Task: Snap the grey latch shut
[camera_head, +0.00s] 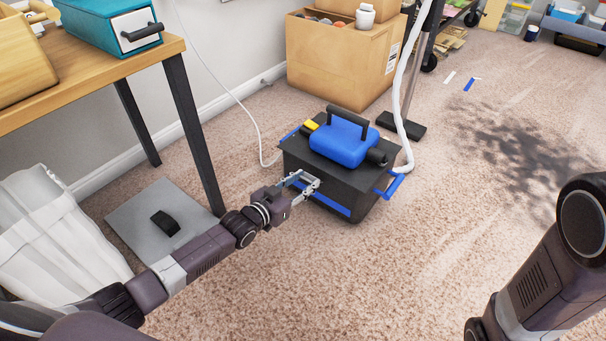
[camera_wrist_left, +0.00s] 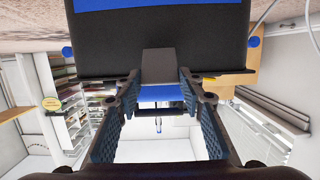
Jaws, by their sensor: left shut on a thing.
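A dark box (camera_head: 345,205) with a blue powered unit (camera_head: 340,142) on its lid stands on the carpet in the head view. My left gripper (camera_head: 310,185) reaches its near side at the lid's edge. In the left wrist view, the grey latch (camera_wrist_left: 158,64) is a flat plate against the dark box wall (camera_wrist_left: 215,40), near the lid's rim. The left gripper (camera_wrist_left: 160,82) has one finger on each side of the latch and is shut on it. The fingers hide the latch in the head view, and I cannot tell whether it is engaged. My right gripper is out of view.
A wooden table (camera_head: 90,75) stands at the left, its dark leg (camera_head: 192,130) near my left arm. A cardboard box (camera_head: 340,62) is behind the dark box. A pale hose (camera_head: 402,95) rises at its right. Open carpet (camera_head: 400,275) lies in front and right.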

